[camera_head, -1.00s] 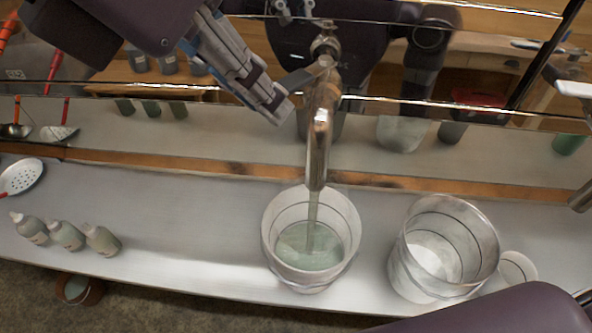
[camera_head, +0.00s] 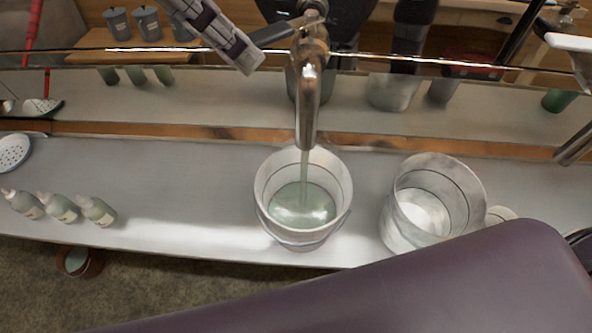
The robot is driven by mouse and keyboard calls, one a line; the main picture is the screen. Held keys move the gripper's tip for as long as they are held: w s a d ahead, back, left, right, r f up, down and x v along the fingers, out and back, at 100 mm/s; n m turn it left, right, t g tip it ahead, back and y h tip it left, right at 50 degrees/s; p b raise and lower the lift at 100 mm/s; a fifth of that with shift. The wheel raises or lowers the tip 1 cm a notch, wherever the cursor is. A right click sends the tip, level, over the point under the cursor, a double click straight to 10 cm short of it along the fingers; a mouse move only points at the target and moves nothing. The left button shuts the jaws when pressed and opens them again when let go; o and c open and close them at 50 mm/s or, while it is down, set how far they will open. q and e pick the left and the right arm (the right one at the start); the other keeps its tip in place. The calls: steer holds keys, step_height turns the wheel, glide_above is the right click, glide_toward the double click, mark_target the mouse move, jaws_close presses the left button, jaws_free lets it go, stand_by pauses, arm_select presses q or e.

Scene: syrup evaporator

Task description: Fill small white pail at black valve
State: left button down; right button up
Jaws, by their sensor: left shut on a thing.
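A white pail (camera_head: 268,220) stands upright on the counter under the metal spout (camera_head: 308,100). A pale green stream (camera_head: 305,163) falls from the spout into it, and pale green liquid (camera_head: 302,206) covers its bottom. The black valve handle (camera_head: 277,32) sticks out to the left from the tap top. My left gripper (camera_head: 245,55) is at the handle's outer end and shut on it; the gripper partly hides the contact. My right gripper is not in view; a purple part of my arm crosses the bottom right.
A white-handled tap (camera_head: 570,42) is at the right edge. Several bottles (camera_head: 60,208) and a skimmer (camera_head: 13,152) are at left. The counter between bottles and pail is clear.

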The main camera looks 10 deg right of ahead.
arm_select(q)
steer(key=shift+w+r, duration=0.1)
steer(key=shift+w, duration=0.05)
steer(key=w+m, duration=0.1)
steer(key=w+m+g+p, duration=0.1)
steer(key=m, duration=0.1)
steer(key=shift+a+g, duration=0.25)
steer(key=shift+g, duration=0.05)
steer(key=w+m+g+p, duration=0.1)
steer(key=w+m+p, duration=0.1)
steer(key=m+p, duration=0.1)
steer(key=shift+w, duration=0.2)
steer(key=shift+g, duration=0.3)
